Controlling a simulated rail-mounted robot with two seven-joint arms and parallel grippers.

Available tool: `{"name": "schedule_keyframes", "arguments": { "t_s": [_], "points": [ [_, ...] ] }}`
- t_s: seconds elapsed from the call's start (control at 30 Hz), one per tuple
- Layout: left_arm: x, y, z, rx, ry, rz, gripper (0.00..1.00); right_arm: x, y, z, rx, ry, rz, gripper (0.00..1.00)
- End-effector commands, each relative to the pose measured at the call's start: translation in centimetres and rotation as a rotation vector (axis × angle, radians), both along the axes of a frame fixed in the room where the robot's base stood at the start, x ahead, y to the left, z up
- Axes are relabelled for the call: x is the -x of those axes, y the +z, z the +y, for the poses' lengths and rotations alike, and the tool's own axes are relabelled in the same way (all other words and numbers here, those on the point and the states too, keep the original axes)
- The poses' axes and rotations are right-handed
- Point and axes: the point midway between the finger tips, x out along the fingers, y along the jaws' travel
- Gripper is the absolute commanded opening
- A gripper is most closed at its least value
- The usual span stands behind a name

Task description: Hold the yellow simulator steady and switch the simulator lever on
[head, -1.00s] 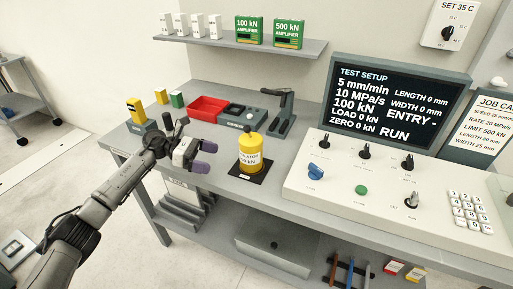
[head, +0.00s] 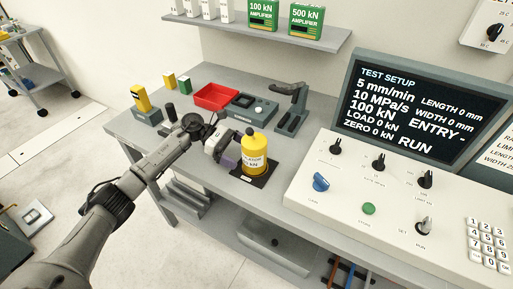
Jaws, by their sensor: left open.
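The yellow simulator (head: 255,154) is an upright yellow cylinder with a white label and a dark knob on top. It stands on a black square pad (head: 262,181) on the grey bench. My left gripper (head: 231,154) is open, with its purple-grey fingers close against the left side of the simulator. I cannot tell whether they touch it or reach around it. A separate lever on the simulator cannot be made out; its far side is hidden. My right gripper is not in view.
A white control panel (head: 300,190) with knobs and a screen (head: 418,105) stands to the right. Behind are a red tray (head: 215,96), a dark stand with a handle (head: 289,108) and small coloured blocks. An amplifier shelf (head: 285,37) hangs above.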

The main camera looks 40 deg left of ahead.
Motion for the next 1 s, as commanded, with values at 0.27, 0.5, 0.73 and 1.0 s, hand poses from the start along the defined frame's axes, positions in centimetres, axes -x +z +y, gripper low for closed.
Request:
{"name": "schedule_keyframes", "arguments": {
  "t_s": [0.27,0.5,0.73,1.0],
  "points": [
    [-0.9,-1.1,-2.9,0.000,0.001,-0.001,0.98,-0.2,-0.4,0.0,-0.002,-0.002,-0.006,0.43],
    [-1.3,-1.4,-4.1,0.001,0.001,-0.001,0.98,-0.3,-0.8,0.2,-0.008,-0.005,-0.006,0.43],
    [-1.4,-1.4,-4.5,0.001,0.001,-0.001,0.98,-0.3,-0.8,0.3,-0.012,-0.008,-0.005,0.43],
    [-1.4,-1.4,-4.4,0.001,0.001,-0.001,0.92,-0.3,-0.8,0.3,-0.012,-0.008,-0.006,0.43]
  ]
}}
